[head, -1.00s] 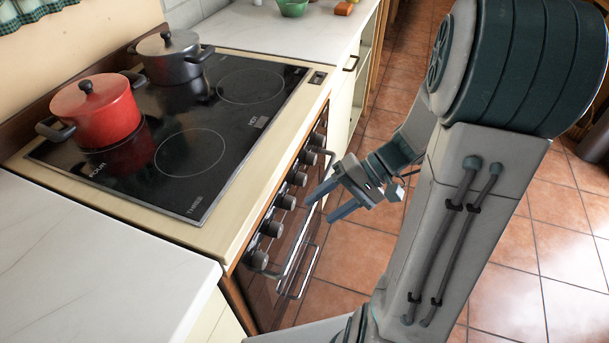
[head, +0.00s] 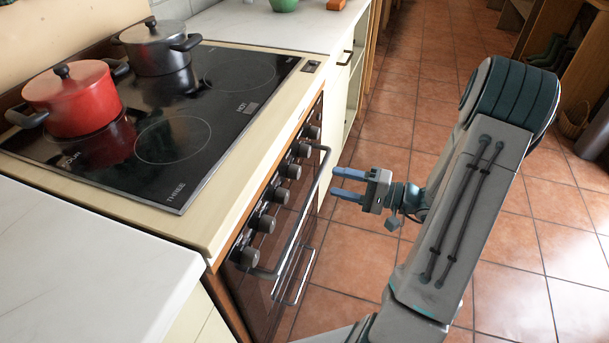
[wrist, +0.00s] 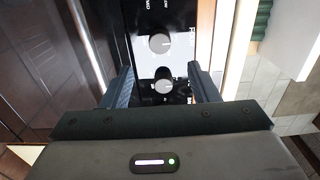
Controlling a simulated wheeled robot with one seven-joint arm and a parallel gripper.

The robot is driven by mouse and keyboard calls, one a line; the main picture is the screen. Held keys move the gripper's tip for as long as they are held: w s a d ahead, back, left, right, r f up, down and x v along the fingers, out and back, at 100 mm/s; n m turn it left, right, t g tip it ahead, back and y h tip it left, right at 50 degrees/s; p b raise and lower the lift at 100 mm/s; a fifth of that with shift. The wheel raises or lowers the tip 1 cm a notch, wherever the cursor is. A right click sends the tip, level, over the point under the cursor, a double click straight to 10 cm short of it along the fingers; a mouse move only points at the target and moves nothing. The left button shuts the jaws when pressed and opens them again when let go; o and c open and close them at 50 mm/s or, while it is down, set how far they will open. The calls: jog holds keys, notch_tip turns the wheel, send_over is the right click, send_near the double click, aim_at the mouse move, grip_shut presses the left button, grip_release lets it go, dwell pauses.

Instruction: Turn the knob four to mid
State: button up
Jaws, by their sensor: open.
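A row of several dark grey knobs (head: 276,195) runs along the stove's front panel in the head view. I cannot tell from the head view which is knob four. My gripper (head: 335,182) is open and empty, its blue fingers pointing left toward the panel, apart from the knobs and out past the oven handle. In the wrist view, two round knobs, an upper one (wrist: 160,43) and a lower one (wrist: 163,86), appear between the open fingers of my gripper (wrist: 160,79), each with a light pointer mark. Small print beside them is only partly legible.
The oven handle (head: 297,225) is a metal bar standing out in front of the panel. A red pot (head: 72,99) and a dark grey pot (head: 156,48) stand on the black cooktop (head: 205,105). The tiled floor (head: 365,240) beside the stove is clear.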

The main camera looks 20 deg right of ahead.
aim_at(299, 173)
jog(key=x, duration=0.9)
jog(key=shift+w+a, duration=0.15)
jog(key=shift+a, duration=0.15)
jog(key=c, duration=1)
